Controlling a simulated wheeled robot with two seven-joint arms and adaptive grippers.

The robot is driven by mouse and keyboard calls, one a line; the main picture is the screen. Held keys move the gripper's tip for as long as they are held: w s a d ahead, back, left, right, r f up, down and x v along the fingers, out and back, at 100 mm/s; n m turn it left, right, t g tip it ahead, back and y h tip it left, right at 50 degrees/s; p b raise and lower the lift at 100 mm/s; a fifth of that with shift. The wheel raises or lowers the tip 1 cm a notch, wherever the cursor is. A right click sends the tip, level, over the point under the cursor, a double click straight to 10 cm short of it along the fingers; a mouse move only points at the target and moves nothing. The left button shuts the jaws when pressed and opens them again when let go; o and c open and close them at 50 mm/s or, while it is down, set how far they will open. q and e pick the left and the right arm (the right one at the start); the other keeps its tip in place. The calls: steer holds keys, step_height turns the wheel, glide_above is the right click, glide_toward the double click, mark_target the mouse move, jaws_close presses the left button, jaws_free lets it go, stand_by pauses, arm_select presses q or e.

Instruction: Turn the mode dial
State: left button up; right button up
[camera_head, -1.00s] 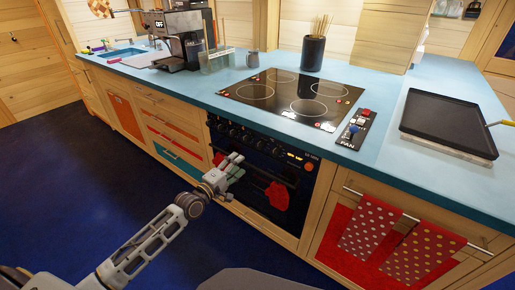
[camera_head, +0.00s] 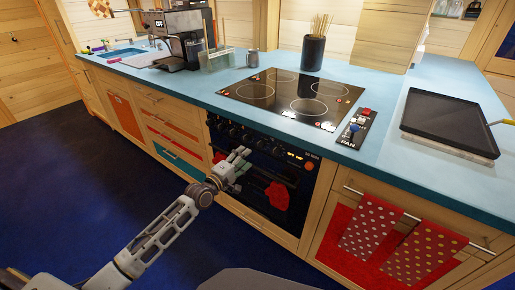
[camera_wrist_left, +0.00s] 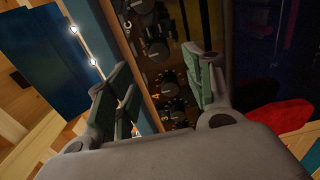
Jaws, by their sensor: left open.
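The oven (camera_head: 262,160) is set into the wooden counter front, with a row of black dials (camera_head: 232,131) along its top panel. In the left wrist view, several black dials (camera_wrist_left: 160,52) with white markings run down the panel, seen between and beyond the fingers. I cannot tell which one is the mode dial. My left gripper (camera_head: 240,165) is open and empty, in front of the oven's left part, a little below the dials. In the left wrist view my left gripper (camera_wrist_left: 165,90) has its greenish fingers apart, touching no dial that I can see. My right gripper is out of view.
A black cooktop (camera_head: 290,96) lies on the blue counter above the oven. A fan switch panel (camera_head: 357,130) is right of it. Dotted towels (camera_head: 370,228) hang at right. The blue floor at left is clear.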

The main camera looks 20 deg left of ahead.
mark_target(258, 146)
arm_select(q)
steer(key=shift+b+x, duration=0.55)
steer(key=shift+x, duration=2.4)
steer(key=shift+b+x, duration=0.35)
steer(key=shift+x, duration=1.45)
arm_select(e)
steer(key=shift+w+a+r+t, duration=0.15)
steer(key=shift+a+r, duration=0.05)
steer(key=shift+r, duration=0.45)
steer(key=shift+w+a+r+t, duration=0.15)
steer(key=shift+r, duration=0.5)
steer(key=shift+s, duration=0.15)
arm_select(q)
steer(key=shift+c, duration=0.6)
steer(key=c, duration=0.9)
